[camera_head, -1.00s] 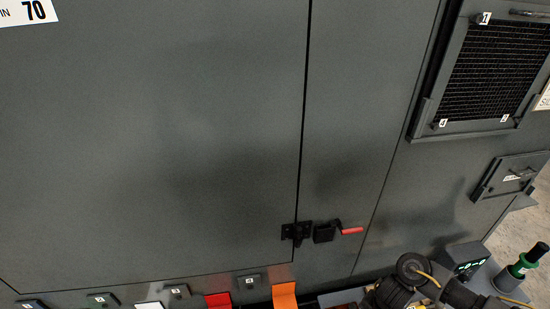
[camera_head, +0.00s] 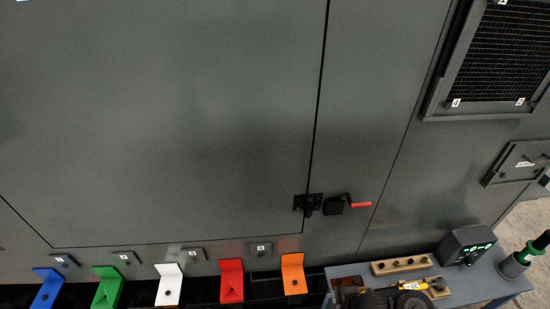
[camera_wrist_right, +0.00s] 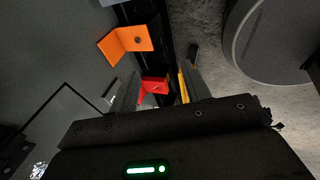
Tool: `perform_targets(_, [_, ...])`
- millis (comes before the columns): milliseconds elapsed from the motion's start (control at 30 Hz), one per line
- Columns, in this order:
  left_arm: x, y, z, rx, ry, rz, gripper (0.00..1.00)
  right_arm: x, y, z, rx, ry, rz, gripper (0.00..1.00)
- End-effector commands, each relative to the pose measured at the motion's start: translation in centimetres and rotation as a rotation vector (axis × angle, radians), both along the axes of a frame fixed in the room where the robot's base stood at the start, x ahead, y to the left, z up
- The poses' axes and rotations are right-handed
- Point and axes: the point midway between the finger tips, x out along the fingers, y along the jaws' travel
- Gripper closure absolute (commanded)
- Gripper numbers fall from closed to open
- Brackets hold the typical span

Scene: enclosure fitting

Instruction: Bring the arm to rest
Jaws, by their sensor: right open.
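My right arm (camera_head: 385,299) shows at the bottom edge of the head view, in front of a blue-grey bench; its fingertips cannot be made out there. In the right wrist view my right gripper (camera_wrist_right: 158,88) is open, with its two fingers apart. A red bracket (camera_wrist_right: 154,85) shows beyond and between the fingers, and I see no contact. An orange bracket (camera_wrist_right: 127,42) lies further up and left. My left gripper is not in view.
A grey enclosure door (camera_head: 170,130) with a red-handled latch (camera_head: 335,205) fills the head view. Coloured brackets, including red (camera_head: 231,280) and orange (camera_head: 293,273), line its foot. The bench (camera_head: 505,286) carries a wooden block (camera_head: 401,265), a display box (camera_head: 467,246) and a green-collared tool (camera_head: 524,252).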

Motion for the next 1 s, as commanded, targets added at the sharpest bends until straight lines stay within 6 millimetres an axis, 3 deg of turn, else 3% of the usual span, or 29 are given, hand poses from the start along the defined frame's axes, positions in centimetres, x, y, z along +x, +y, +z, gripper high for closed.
perform_targets(67, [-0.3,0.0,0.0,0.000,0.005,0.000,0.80,-0.8,1.4,1.4,0.074,-0.013,-0.157,0.53])
perform_targets(167, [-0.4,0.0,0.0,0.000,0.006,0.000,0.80,-1.8,1.4,3.3,0.154,-0.012,-0.395,0.53])
perform_targets(400, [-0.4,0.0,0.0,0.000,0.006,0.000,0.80,-5.7,-1.9,6.1,0.268,0.067,-0.899,0.53])
perform_targets(767, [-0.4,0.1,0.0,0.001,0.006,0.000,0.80,-13.3,-6.8,8.1,0.334,0.231,-1.436,0.53])
perform_targets(1000, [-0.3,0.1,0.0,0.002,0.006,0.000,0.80,-12.0,-6.7,2.8,0.315,0.248,-1.438,0.53])
